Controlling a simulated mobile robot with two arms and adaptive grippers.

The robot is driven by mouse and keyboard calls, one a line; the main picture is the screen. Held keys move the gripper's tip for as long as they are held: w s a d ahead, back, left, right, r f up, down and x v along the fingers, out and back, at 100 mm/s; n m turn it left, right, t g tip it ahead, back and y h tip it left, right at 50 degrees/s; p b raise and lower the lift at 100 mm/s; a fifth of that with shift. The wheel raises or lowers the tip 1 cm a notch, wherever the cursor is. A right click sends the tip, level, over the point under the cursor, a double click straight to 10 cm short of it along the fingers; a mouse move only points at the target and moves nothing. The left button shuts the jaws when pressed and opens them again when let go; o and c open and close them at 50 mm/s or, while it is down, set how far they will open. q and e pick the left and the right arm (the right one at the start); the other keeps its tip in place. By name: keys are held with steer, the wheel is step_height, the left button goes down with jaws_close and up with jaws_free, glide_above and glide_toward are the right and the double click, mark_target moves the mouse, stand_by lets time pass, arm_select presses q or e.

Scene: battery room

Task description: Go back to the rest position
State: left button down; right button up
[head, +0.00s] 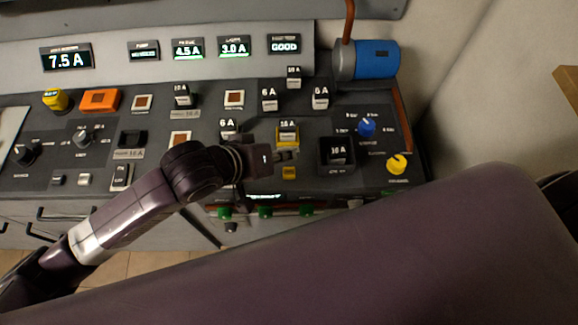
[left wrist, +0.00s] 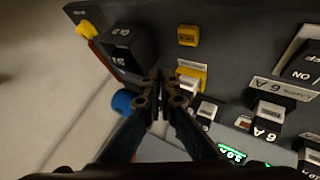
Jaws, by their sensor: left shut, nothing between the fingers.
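My left gripper (head: 284,155) is in front of the control panel (head: 60,125), just below a yellow-framed fuse socket (head: 287,136) marked 15 A. In the left wrist view its fingers (left wrist: 160,88) are together with nothing between them. That view also shows the yellow-framed socket (left wrist: 192,76) just right of the fingertips. I cannot tell whether the fingers touch the panel. My left arm reaches in from the lower left. My right gripper is not in view.
A black box marked 10 A (head: 337,151), a blue knob (head: 366,127) and a yellow knob (head: 397,164) are to the right. Several 6 A fuses stand behind the gripper. A blue cylinder (head: 376,59) lies at the back right. Drawers (head: 60,213) sit below the panel.

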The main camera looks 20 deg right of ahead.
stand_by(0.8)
arm_select(q)
steer(key=shift+s+r, duration=0.15)
steer(key=shift+r, duration=0.05)
steer(key=s+a+f+n+t+y, duration=0.1)
steer(key=a+f+t+y, duration=0.2)
steer(key=a, duration=1.2)
steer(key=s+a+f+g+y, duration=0.25)
steer(key=s+a+f, duration=0.2)
steer(key=a, duration=0.35)
steer(key=s+a+f+g+y, duration=0.1)
steer(key=s+a+f+y, duration=0.25)
steer(key=s+a, duration=0.4)
step_height(320, 180, down, 26)
steer(key=g+h, duration=0.1)
steer(key=s+a+f, duration=0.2)
steer(key=s+f, duration=0.6)
steer(key=s, duration=0.1)
steer(key=s+a+f+g+b, duration=0.1)
steer(key=s+a+f, duration=0.1)
steer(key=s+f, duration=0.6)
steer(key=shift+s+f, duration=0.4)
steer(key=shift+f, duration=0.4)
